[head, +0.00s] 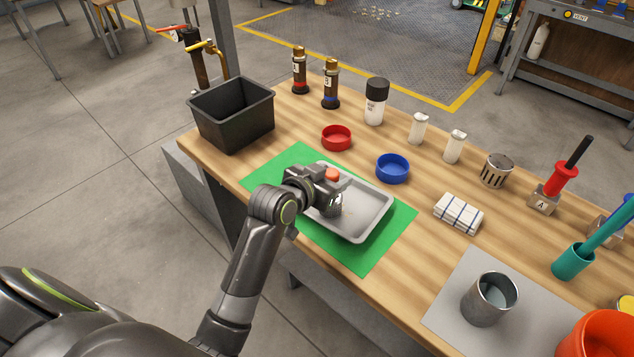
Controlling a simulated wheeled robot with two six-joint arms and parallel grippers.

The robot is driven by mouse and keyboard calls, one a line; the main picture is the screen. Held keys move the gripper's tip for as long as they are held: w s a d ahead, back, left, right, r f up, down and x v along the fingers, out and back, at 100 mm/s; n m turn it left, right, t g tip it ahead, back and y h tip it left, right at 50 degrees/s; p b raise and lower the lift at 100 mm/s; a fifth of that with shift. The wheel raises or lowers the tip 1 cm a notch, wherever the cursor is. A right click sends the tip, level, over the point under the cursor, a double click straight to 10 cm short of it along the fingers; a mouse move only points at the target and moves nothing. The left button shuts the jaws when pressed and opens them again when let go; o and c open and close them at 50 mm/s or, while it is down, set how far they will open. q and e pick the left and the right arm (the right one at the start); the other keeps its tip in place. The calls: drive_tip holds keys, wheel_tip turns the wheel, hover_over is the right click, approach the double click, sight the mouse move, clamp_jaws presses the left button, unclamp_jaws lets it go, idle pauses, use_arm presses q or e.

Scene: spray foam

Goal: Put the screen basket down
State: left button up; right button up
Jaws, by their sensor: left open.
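A small metal cylinder with dark vertical slots, which looks like the screen basket (496,171), stands upright on the wooden table at the right, behind the striped cloth. My left gripper (333,207) is over the grey tray (372,222), well to the left of the slotted cylinder and apart from it. It is open. A small orange-red piece shows at the top of the gripper; I cannot tell what it belongs to. The gripper hides part of the tray, and its fingertips are hard to make out. My right gripper is not in view.
The tray lies on a green mat (365,260). Red (337,138) and blue (392,168) dishes stand behind it. A black bin (232,115) is at the table's left end. A folded striped cloth (458,213) and a metal cup (489,299) on a grey mat are to the right.

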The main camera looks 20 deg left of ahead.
use_arm(q)
drive_tip(key=v, duration=1.1)
drive_tip(key=shift+s, duration=0.25)
drive_tip(key=shift+r, duration=0.15)
drive_tip(key=s+a+f+n+g+y, duration=0.25)
drive_tip(key=s+a+f+g, duration=0.25)
drive_tip(key=s+f, duration=0.55)
drive_tip(key=s+a+f+n+g+y, duration=0.1)
drive_tip(key=s+a+f+g+y, duration=0.35)
drive_tip(key=s, duration=0.95)
wheel_tip(320, 180, down, 27)
drive_tip(key=a+g+h, duration=0.1)
drive_tip(key=a+h, duration=0.1)
drive_tip(key=s+d+f+g, duration=0.1)
drive_tip(key=s+f, duration=1.3)
drive_tip(key=f, duration=0.1)
drive_tip(key=shift+s+d+f, duration=0.2)
drive_tip(key=shift+d+f, duration=0.1)
drive_tip(key=shift+d, duration=0.1)
